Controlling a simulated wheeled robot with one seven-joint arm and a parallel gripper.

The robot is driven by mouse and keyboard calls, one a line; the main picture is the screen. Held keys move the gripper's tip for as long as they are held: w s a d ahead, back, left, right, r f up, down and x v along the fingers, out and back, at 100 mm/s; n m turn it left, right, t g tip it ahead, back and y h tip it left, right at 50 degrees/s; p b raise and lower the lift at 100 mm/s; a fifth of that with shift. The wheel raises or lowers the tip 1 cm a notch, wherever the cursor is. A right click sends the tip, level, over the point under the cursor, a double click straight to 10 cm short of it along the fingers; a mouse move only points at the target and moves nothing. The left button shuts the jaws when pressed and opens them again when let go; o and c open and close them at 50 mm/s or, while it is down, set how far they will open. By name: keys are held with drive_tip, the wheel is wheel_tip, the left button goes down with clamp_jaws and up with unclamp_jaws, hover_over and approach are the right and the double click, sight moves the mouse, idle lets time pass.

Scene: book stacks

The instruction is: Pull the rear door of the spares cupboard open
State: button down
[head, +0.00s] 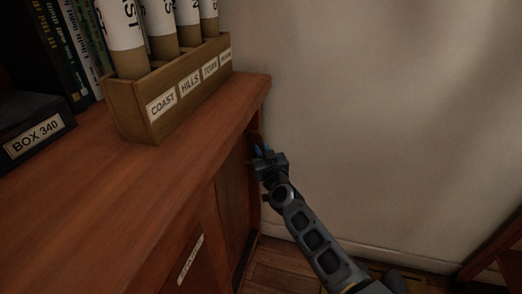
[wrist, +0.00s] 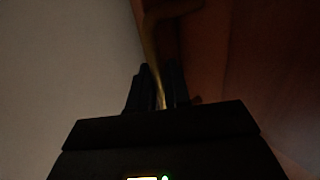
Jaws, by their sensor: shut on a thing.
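The spares cupboard (head: 150,110) is a reddish-brown wooden unit along the left of the head view. Its rear door (head: 234,195) is the dark panel at the far end of its front, near the wall. My gripper (head: 260,150) is at that far end, beside the door's upper part. In the wrist view my gripper (wrist: 158,88) has its two dark fingers closed on a thin brass-coloured handle (wrist: 152,45), beside a reddish-brown wooden surface. The picture is dark, and I cannot tell whether the door stands slightly ajar.
A wooden rack (head: 135,115) of labelled map tubes stands on the cupboard top. A black box (head: 35,130) marked BOX 340 and several books (head: 75,40) are at left. A nearer labelled front (head: 188,265) is below. A pale wall (head: 400,100) rises at right.

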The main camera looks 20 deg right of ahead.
drive_tip(key=shift+s, duration=0.1)
drive_tip(key=s+a+p, duration=1.2)
drive_tip(key=s+p, duration=0.2)
drive_tip(key=s, duration=0.3)
drive_tip(key=shift+s+a, duration=0.15)
drive_tip(key=shift+a, duration=0.15)
drive_tip(key=c, duration=1.3)
unclamp_jaws()
drive_tip(key=shift+s+a+p, duration=0.2)
drive_tip(key=shift+s+p, duration=0.45)
drive_tip(key=shift+s, duration=3.25)
